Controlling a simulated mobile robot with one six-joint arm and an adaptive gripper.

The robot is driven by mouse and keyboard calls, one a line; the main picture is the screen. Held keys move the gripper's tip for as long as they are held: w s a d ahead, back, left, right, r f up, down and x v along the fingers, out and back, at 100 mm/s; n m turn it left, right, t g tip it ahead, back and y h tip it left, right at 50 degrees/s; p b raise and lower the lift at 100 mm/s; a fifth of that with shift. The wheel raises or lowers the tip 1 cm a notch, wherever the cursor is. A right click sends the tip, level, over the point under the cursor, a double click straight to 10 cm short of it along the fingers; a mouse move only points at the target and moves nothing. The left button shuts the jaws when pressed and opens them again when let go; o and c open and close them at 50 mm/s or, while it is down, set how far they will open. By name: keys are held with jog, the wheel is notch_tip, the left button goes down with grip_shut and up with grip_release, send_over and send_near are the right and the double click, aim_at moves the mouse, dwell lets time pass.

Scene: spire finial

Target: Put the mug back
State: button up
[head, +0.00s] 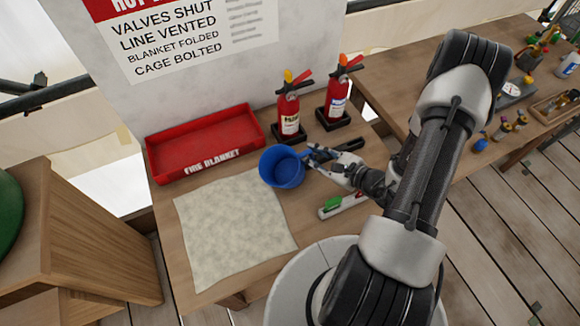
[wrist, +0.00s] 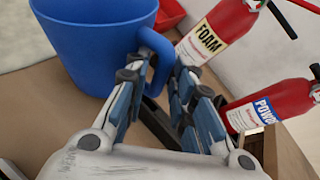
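The blue mug (head: 283,167) is upright at the right edge of the pale cloth in the head view, its open top showing and looking empty. Whether its bottom touches the table cannot be told. My gripper (head: 312,155) reaches in from the right. In the wrist view the mug (wrist: 95,40) fills the upper left, and its handle (wrist: 160,48) sits between the fingertips of my gripper (wrist: 158,75). The fingers close in on both sides of the handle and look shut on it. The lower part of the handle is partly hidden by the fingers.
A red fire blanket tray (head: 205,145) lies behind the pale cloth (head: 235,225). Two red extinguishers (head: 288,115) (head: 337,100) stand in black bases behind my gripper. A pale holder with a green item (head: 343,204) lies in front. A second bench (head: 410,75) with small items is at right.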

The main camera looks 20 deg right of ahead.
grip_shut()
jog(key=shift+r, duration=0.15)
dwell(0.5)
